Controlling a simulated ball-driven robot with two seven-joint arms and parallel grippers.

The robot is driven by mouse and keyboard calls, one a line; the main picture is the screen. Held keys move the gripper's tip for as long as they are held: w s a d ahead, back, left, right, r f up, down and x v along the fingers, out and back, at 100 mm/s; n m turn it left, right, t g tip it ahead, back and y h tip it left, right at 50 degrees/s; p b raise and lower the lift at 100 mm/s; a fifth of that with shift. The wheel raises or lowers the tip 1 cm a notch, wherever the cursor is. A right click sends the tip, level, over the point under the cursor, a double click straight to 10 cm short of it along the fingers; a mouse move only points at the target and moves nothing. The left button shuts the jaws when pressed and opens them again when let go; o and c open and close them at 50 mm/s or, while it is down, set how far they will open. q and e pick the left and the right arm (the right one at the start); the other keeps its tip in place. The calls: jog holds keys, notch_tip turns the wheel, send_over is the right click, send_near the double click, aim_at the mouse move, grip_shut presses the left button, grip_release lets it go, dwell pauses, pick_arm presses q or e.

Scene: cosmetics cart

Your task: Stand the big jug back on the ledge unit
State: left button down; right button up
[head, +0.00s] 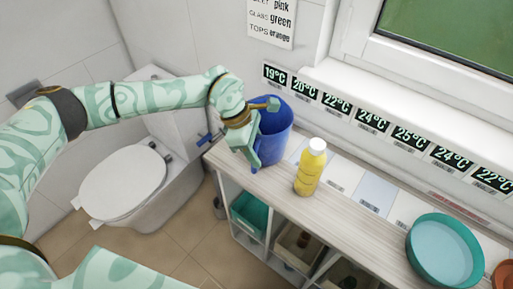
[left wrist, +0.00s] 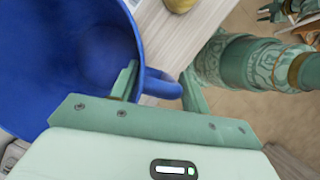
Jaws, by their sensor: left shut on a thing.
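The big blue jug (head: 277,135) is upright at the left end of the ledge unit (head: 240,172), close under the wall. Whether its base rests on the top or hangs just above it I cannot tell. My left gripper (head: 257,137) is shut on the jug at its near side. In the left wrist view the open mouth of the jug (left wrist: 70,60) fills the left side, and its handle (left wrist: 163,86) shows between the two fingers (left wrist: 160,88).
A yellow bottle (head: 310,168) stands right of the jug. A teal bowl (head: 443,252) sits farther right, with an orange-brown dish (head: 503,277) beyond it. Bins fill the shelves below. A toilet (head: 130,180) is at left; temperature labels line the wall.

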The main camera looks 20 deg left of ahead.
pick_arm(q)
jog(key=c, duration=0.7)
grip_release()
jog(key=p+v, duration=0.1)
jog(key=v, duration=1.1)
